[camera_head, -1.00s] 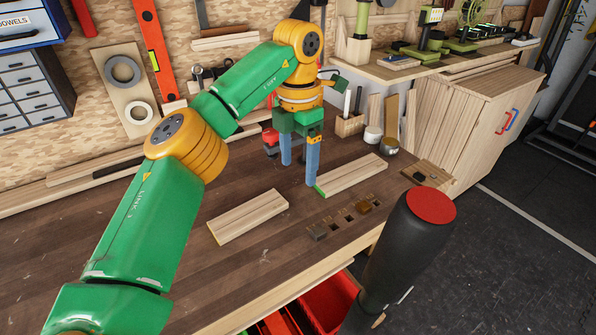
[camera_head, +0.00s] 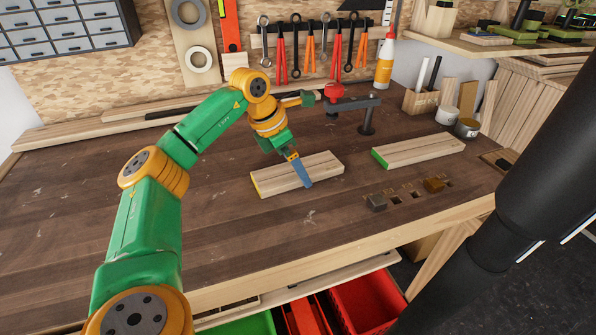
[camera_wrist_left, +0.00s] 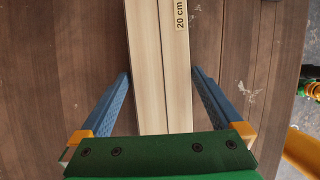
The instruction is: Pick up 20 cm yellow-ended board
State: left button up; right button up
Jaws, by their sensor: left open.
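The yellow-ended board (camera_head: 270,181) lies flat on the workbench, a pale plank with its yellow end at the left. My left gripper (camera_head: 299,170) is over it, pointing down, with a blue finger at its near long side. In the left wrist view the board (camera_wrist_left: 160,60) runs between the two open blue fingers of my left gripper (camera_wrist_left: 160,73), with a gap on each side, and carries a "20 cm" label. The far finger is hidden in the head view. My right gripper is not in view.
A green-ended board (camera_head: 420,150) lies to the right. A clamp-like tool with a red part (camera_head: 334,91) stands behind my gripper. Red bins (camera_head: 365,300) are below the bench. The left bench top is clear.

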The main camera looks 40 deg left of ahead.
pick_arm(q)
jog(key=shift+c, duration=0.2)
jog(key=shift+r, duration=0.15)
jog(key=c, duration=1.3)
